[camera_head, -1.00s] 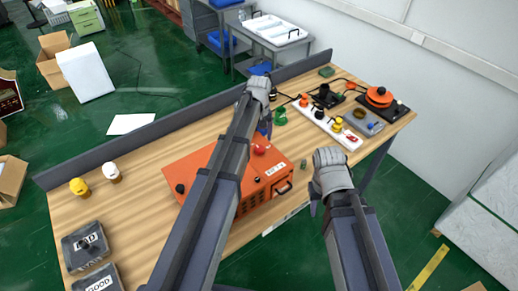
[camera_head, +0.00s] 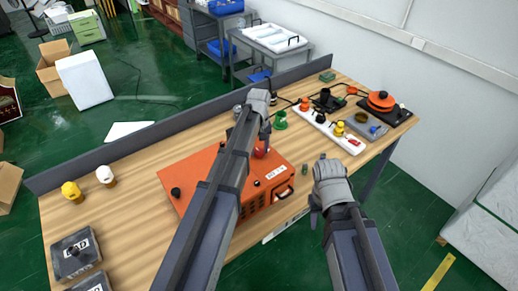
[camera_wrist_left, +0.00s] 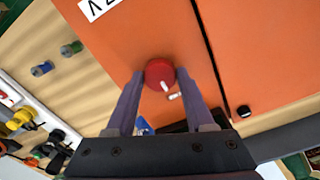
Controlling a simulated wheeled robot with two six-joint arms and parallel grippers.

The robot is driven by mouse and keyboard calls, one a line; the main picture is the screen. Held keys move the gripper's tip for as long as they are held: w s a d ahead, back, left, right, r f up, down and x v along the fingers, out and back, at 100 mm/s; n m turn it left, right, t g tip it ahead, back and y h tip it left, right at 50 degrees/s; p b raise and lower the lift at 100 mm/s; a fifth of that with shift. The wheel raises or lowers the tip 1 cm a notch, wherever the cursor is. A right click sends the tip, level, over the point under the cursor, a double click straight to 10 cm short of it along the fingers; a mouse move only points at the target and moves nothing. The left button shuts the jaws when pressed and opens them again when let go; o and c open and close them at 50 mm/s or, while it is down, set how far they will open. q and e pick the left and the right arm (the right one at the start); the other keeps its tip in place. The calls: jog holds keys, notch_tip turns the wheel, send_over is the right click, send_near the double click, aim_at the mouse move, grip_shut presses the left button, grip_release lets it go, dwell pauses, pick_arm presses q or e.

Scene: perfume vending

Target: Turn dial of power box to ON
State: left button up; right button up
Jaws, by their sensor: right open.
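The power box (camera_head: 185,165) is an orange case on the wooden table, with a white label and a handle at its right end. Its red dial (camera_head: 261,152) is on the top face and partly hidden by my left arm. In the left wrist view the round red dial (camera_wrist_left: 160,73) has a white mark pointing down and right. My left gripper (camera_head: 265,135) is over the box, with its fingertips (camera_wrist_left: 160,77) on either side of the dial. Whether they press on it cannot be told. My right gripper (camera_head: 322,205) is open and empty beyond the table's front edge.
A white power strip (camera_head: 330,125) with several coloured plugs lies to the right of the box. Yellow and white caps (camera_head: 88,184) and grey boxes (camera_head: 75,255) are at the left. A raised grey edge (camera_head: 130,149) runs along the table's back.

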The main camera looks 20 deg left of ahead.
pick_arm(q)
grip_shut()
dwell(0.3)
jog(key=m, duration=0.4)
jog(key=shift+m, duration=0.4)
jog(key=m, duration=0.9)
jog(key=shift+m, duration=1.9)
